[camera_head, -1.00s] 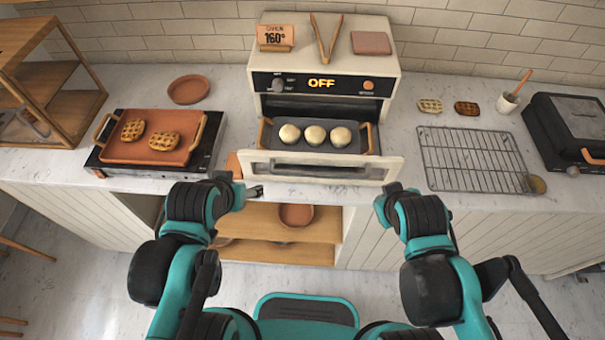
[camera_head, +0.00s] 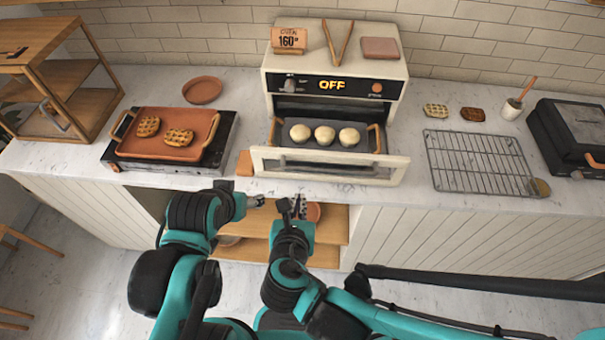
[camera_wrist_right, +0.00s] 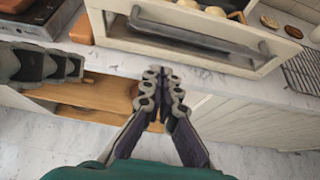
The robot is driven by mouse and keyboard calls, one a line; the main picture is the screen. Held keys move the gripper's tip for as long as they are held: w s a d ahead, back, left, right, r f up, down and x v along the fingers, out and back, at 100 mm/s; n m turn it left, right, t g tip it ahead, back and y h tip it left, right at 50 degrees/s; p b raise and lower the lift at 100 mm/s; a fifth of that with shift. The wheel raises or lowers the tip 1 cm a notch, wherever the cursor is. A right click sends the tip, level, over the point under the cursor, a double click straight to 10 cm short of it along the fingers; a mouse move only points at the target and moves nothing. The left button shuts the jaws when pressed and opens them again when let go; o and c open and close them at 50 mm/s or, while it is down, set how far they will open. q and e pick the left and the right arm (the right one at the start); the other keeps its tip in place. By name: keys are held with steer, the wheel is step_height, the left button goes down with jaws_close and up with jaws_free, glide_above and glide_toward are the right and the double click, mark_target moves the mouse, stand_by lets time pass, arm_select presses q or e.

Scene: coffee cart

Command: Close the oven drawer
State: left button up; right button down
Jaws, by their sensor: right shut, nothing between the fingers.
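The oven (camera_head: 335,60) stands on the counter against the tiled wall, and its display reads OFF. Its drawer is pulled out: the pale front with a dark window (camera_head: 330,168) stands away from the body. A dark tray (camera_head: 290,148) with three pale buns (camera_head: 324,134) sits behind the front. My right gripper (camera_head: 290,203) is shut and empty, below and in front of the drawer front. In the right wrist view, its fingertips (camera_wrist_right: 163,72) point toward the drawer front (camera_wrist_right: 195,40), apart from it. My left gripper (camera_head: 255,201) is just left of the right one; its jaws are unclear.
A griddle (camera_head: 222,150) with a pan of waffles is left of the oven. A wire rack (camera_head: 480,163) and a black appliance (camera_head: 570,135) are to the right. The counter edge and open wooden shelves (camera_head: 335,225) lie below the drawer. A tan block (camera_head: 245,163) sits beside its left end.

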steer(key=b, duration=0.4)
glide_toward(304, 166)
step_height(304, 166, down, 4)
steer(key=w, duration=0.2)
steer(key=shift+w, duration=1.8)
steer(key=shift+w, duration=0.4)
steer(key=w+b, duration=0.1)
steer(key=w, duration=2)
steer(key=shift+w, duration=0.35)
steer(key=shift+r, duration=0.2)
steer(key=shift+w, duration=0.1)
